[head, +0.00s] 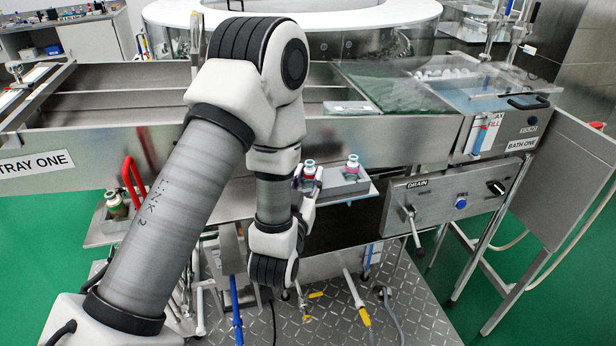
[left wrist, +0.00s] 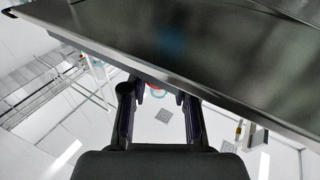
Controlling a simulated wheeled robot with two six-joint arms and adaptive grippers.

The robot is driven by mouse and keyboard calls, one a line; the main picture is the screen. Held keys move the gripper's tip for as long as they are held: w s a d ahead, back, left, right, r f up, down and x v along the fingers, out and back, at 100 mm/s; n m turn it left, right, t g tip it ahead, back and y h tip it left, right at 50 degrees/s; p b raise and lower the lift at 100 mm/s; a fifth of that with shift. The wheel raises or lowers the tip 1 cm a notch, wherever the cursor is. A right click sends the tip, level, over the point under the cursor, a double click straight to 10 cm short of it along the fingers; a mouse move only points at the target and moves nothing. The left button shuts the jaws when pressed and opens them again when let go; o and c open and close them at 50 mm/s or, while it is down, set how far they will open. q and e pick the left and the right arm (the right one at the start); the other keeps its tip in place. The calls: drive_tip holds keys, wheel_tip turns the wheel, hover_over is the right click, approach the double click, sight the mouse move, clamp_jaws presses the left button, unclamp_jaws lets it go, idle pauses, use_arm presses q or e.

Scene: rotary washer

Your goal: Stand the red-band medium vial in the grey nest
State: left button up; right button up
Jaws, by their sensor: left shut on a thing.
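My left gripper (head: 308,186) is low in front of the metal bench, partly hidden by its own wrist. It is shut on a vial (head: 309,166) with a pale teal top and some red, which shows upright at the fingers. In the left wrist view, part of this vial (left wrist: 157,91) shows as a teal and red shape between the fingers (left wrist: 157,96). A grey block (head: 340,188), which looks like the grey nest, is on a small shelf just right of the gripper. Whether the held vial touches it is unclear. My right gripper is not in view.
Another vial (head: 352,163) with a teal top and reddish band stands on the block. A further vial (head: 115,203) stands on a left shelf by a red handle (head: 133,184). The bench edge (left wrist: 150,72) hangs close over the fingers. A drain panel (head: 445,197) is right.

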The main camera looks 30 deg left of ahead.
use_arm(q)
drive_tip(key=shift+f, duration=0.2)
drive_tip(key=o, duration=0.9)
